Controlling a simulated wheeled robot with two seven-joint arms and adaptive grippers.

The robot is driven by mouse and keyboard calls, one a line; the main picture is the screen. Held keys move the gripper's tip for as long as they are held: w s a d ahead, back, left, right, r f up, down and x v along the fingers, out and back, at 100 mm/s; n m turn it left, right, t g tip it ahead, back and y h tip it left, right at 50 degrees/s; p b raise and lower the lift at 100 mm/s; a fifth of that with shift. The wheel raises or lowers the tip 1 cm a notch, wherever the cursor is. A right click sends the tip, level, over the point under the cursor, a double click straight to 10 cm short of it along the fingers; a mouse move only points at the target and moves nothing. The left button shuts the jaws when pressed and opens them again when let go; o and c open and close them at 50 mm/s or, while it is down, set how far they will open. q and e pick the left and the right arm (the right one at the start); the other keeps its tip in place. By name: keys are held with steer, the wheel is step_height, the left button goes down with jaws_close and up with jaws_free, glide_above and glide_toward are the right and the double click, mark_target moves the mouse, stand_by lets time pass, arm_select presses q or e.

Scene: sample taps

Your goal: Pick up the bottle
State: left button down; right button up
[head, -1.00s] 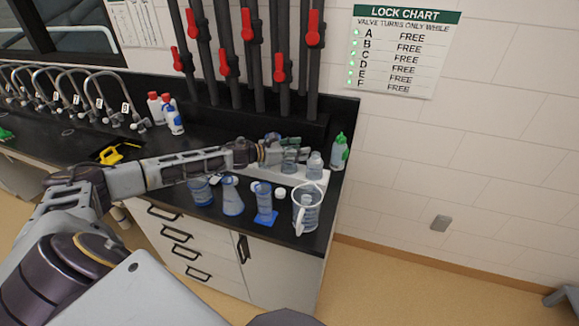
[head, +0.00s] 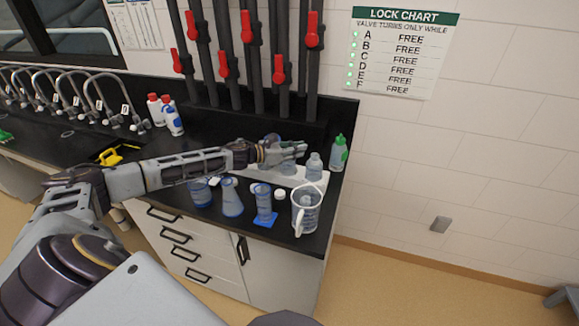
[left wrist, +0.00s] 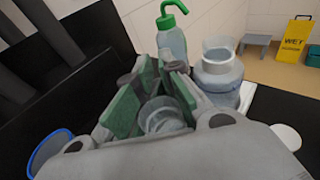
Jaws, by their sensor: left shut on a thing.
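My left gripper (head: 288,152) is over the white tray (head: 262,190) near the counter's right end. In the left wrist view the gripper (left wrist: 160,98) has its green pads closed on a clear bottle (left wrist: 165,118), whose round top shows between the fingers. In the head view this bottle (head: 287,169) is mostly hidden under the fingers and seems to be at the tray; I cannot tell if it is lifted. A second clear bottle (head: 314,166) stands on the tray just right of the gripper; it also shows in the left wrist view (left wrist: 218,78). My right gripper is out of view.
A green-capped wash bottle (head: 339,152) stands right of the tray. A beaker (head: 200,192), a flask (head: 231,197), a blue-based cylinder (head: 264,204) and a clear jug (head: 305,208) line the front. Pipes with red valves (head: 279,68) rise behind.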

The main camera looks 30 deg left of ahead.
arm_select(q)
steer(key=shift+s+f, duration=0.1)
steer(key=shift+f, duration=0.2)
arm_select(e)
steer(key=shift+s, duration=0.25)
arm_select(q)
step_height(320, 180, up, 10)
steer(key=p, duration=0.1)
steer(key=shift+r+p, duration=0.15)
steer(key=shift+p, duration=0.15)
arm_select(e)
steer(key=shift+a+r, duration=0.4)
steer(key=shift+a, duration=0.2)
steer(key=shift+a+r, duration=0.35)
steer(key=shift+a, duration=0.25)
arm_select(q)
steer(key=shift+a, duration=0.1)
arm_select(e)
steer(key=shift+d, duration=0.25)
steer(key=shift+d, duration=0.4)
arm_select(q)
steer(key=shift+r, duration=0.15)
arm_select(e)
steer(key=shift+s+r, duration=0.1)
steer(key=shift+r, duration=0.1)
